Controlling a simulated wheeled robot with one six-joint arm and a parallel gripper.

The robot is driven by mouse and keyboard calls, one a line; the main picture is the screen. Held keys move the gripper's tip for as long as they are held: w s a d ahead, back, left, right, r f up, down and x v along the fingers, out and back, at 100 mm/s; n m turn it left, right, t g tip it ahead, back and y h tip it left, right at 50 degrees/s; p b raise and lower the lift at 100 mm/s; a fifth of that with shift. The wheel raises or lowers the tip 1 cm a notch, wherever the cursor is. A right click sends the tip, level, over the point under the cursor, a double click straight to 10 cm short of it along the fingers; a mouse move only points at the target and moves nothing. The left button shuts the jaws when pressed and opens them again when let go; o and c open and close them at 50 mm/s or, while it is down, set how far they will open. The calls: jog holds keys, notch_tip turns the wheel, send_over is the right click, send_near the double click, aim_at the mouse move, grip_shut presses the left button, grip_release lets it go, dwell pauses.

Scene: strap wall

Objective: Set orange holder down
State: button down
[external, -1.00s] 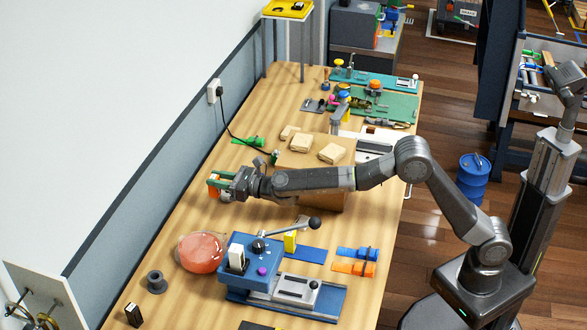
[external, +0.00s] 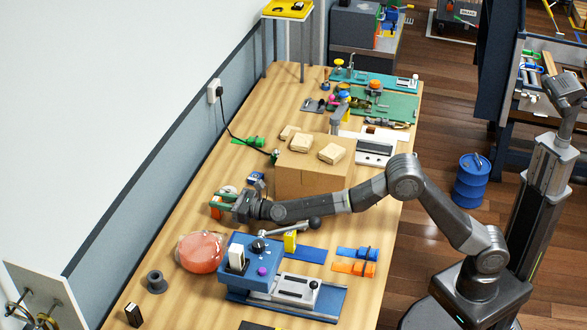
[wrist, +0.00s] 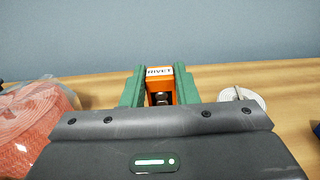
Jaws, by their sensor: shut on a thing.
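The orange holder (wrist: 159,72), with a white label reading RIVET, sits between the green fingers of my gripper (wrist: 159,92) in the wrist view. My gripper is shut on it. In the external view my gripper (external: 221,201) is low over the left part of the workbench (external: 190,290), and a bit of the orange holder (external: 215,212) shows below the fingers. The holder looks upright and at or close to the bench top. I cannot tell whether it touches the wood.
A clear bag with a red coil (external: 201,252) lies close in front of my gripper. A white roll (wrist: 242,97) is just right of it in the wrist view. A cardboard box (external: 312,178) and a blue lever machine (external: 250,262) stand nearby. Bare wood shows towards the wall.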

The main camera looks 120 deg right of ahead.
jog(key=c, duration=1.1)
grip_release()
jog(key=shift+r+p, duration=0.15)
jog(key=shift+p, duration=0.15)
jog(key=shift+s+a+b, duration=0.1)
jog(key=shift+a+b, duration=0.05)
jog(key=shift+b, duration=0.15)
jog(key=shift+s+a+f+b, duration=0.2)
jog(key=shift+s+a+b, duration=0.1)
jog(key=shift+b, duration=0.2)
jog(key=b+v, duration=0.7)
jog(key=v, duration=0.4)
jog(key=shift+r+b, duration=0.2)
jog(key=shift+b, duration=0.15)
jog(key=shift+d, duration=0.1)
